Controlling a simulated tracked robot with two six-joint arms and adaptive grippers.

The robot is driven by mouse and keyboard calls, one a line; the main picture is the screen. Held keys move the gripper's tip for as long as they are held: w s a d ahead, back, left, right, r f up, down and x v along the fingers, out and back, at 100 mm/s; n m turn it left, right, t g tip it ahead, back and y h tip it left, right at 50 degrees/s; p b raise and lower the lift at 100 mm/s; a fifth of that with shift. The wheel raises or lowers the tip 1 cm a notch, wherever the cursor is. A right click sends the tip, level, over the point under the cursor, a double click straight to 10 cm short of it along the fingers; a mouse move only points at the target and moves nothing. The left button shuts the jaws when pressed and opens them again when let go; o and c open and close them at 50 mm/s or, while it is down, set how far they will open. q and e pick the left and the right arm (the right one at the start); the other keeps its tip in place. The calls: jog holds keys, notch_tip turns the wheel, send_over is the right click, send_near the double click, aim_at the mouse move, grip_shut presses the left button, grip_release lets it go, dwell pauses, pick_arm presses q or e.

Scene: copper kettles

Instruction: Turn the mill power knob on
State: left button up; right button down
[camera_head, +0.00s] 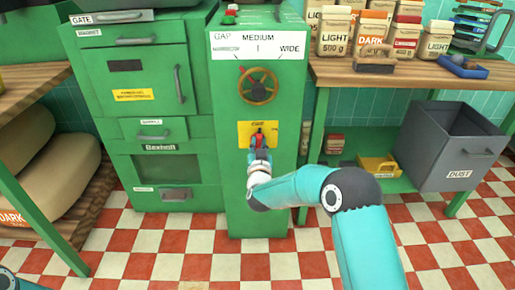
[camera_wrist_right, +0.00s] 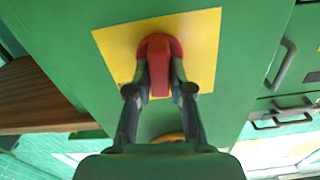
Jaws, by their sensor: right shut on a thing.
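The mill's green cabinet (camera_head: 238,195) stands in the middle of the head view. A yellow plate (camera_head: 243,133) is on its front, and the red power knob (camera_head: 259,139) sits on it. My right gripper (camera_head: 259,146) is at the knob. In the right wrist view, the red knob (camera_wrist_right: 160,60) shows in front of the yellow plate (camera_wrist_right: 115,47), with the fingers of my right gripper (camera_wrist_right: 160,75) shut on its two sides. The knob's grip bar stands in line between the fingers. Only a small teal part of my left arm shows at the lower left corner; its gripper is not in view.
A brass handwheel (camera_head: 259,87) is above the knob, under the white gap scale (camera_head: 258,47). A green drawer cabinet (camera_head: 140,100) stands to the left. At the right, a wooden table (camera_head: 410,77) holds several bags, and a grey dust bin (camera_head: 447,150) is below it.

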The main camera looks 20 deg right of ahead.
jog(key=m+b, duration=0.4)
jog(key=b, duration=0.1)
jog(key=m+b, duration=0.2)
jog(key=shift+d+f+m, duration=0.25)
jog(key=shift+f+m, duration=0.1)
jog(key=shift+m, duration=0.05)
jog(key=shift+m+b, duration=0.8)
jog(key=shift+b, duration=0.05)
jog(key=shift+d+m+b, duration=0.1)
jog(key=shift+m+b, duration=0.35)
jog(key=shift+m, duration=0.45)
jog(key=shift+s+m, duration=0.1)
jog(key=shift+m, duration=0.2)
jog(key=c, duration=1)
grip_release()
jog(key=shift+r, duration=0.1)
jog(key=shift+c, duration=0.2)
jog(key=v, duration=1.2)
